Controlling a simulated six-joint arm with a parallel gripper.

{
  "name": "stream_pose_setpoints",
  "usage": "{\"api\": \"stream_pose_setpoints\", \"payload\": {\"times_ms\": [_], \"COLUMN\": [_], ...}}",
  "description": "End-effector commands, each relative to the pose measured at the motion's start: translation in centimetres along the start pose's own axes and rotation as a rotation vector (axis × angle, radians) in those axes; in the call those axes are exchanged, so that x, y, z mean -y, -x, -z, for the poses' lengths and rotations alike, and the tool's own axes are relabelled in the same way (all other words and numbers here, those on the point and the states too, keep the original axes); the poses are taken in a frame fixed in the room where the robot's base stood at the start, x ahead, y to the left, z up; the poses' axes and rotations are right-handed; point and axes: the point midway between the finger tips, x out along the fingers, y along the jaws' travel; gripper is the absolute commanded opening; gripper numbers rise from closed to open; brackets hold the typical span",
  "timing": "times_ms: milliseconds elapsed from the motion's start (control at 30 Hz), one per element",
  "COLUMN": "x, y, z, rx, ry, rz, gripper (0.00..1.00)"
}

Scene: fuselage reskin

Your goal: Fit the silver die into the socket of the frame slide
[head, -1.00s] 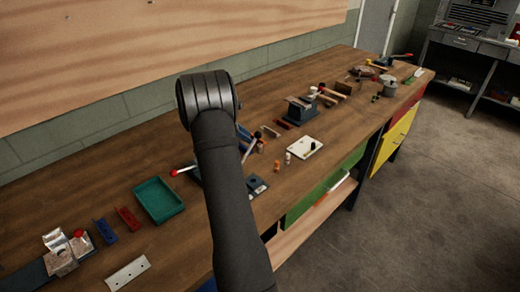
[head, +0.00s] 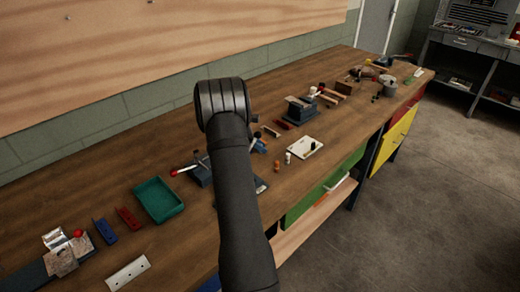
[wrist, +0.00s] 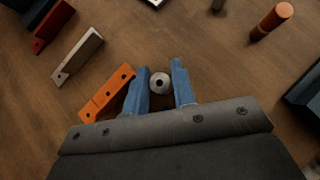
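In the wrist view, a small round silver piece with a dark centre hole (wrist: 160,81), seemingly the silver die, is between the two blue fingers of my gripper (wrist: 161,80). The fingers stand apart on either side of it, with a narrow gap showing on the right; firm contact is not visible. The socket is not clearly visible.
In the wrist view, an orange bar (wrist: 106,93) lies close to the left finger. A grey bar (wrist: 77,56), a red bar (wrist: 52,25) and an orange cylinder (wrist: 272,20) are farther off. The head view shows a green tray (head: 158,201) and a white board (head: 305,147).

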Motion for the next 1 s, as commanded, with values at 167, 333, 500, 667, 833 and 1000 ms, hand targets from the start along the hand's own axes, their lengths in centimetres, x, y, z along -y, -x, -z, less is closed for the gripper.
{"api": "stream_pose_setpoints", "payload": {"times_ms": [167, 333, 500, 667, 833, 1000], "x": [0.0, 0.0, 0.0, 0.0, 0.0, -0.1], "y": [0.0, 0.1, 0.4, 1.6, 3.7, 6.3], "z": [0.0, 0.0, -0.4, -0.2, 2.0, -0.6], "rx": [0.000, 0.000, 0.000, 0.000, 0.000, 0.000], "ry": [0.000, 0.000, -0.001, 0.003, 0.003, -0.004], "rz": [0.000, 0.000, 0.000, -0.001, -0.001, -0.003], "gripper": [0.00, 0.00, 0.00, 0.00, 0.00, 0.00]}}
